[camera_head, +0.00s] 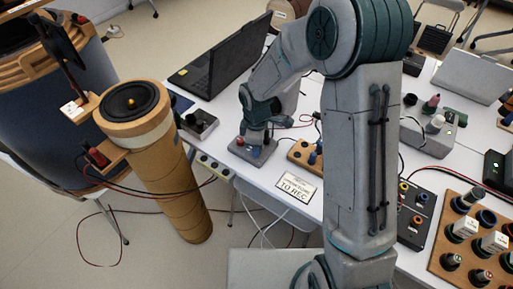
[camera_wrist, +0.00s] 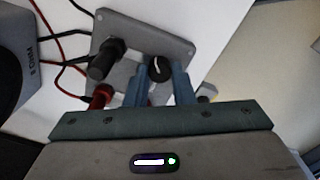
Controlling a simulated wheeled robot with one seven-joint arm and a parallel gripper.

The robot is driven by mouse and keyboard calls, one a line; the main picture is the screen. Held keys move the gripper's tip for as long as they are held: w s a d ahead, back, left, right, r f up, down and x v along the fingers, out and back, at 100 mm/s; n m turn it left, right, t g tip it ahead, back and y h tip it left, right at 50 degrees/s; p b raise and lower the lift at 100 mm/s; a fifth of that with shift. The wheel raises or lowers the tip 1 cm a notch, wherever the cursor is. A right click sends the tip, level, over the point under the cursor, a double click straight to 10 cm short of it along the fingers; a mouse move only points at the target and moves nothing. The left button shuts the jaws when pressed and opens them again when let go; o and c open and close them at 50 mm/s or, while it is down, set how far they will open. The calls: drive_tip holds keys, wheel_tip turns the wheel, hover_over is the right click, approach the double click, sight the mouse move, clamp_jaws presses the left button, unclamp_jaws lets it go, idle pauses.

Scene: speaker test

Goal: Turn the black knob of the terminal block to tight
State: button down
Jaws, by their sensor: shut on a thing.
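The terminal block is a small grey box (camera_head: 252,152) on the white table in the head view. In the wrist view its grey top plate (camera_wrist: 130,30) fills the upper middle. A black knob (camera_wrist: 159,67) with a white line stands between my two fingers. My gripper (camera_wrist: 161,82) is shut on this knob from both sides; the fingers hide part of it. To the left on the block are a black post (camera_wrist: 106,60) and a red post (camera_wrist: 101,97) with leads beside them. In the head view my gripper (camera_head: 257,132) points down at the block, and the knob is hidden.
An open laptop (camera_head: 225,60) stands behind left. A wooden block (camera_head: 304,153) with blue parts and a sign (camera_head: 296,187) lie to the right. A speaker on a cardboard tube (camera_head: 165,150) stands at left. Red and black leads run near the block.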

drive_tip(key=m+b, duration=0.2)
drive_tip(key=m, duration=0.3)
drive_tip(key=shift+m, duration=0.3)
drive_tip(key=m+b, duration=0.2)
drive_tip(key=m, duration=0.9)
drive_tip(key=shift+m+b, duration=0.3)
drive_tip(key=shift+b, duration=0.05)
drive_tip(key=m, duration=0.5)
drive_tip(key=shift+m, duration=0.3)
drive_tip(key=m+p, duration=0.2)
drive_tip(key=m, duration=0.4)
drive_tip(key=shift+r+p, duration=0.15)
drive_tip(key=shift+p, duration=0.25)
drive_tip(key=m+p, duration=0.4)
drive_tip(key=m, duration=0.2)
drive_tip(key=shift+s+d+r+m, duration=0.1)
drive_tip(key=shift+m, duration=0.2)
drive_tip(key=m+p, duration=0.5)
drive_tip(key=shift+f+m+p, duration=0.2)
drive_tip(key=shift+m+p, duration=1.4)
drive_tip(key=shift+m, duration=0.3)
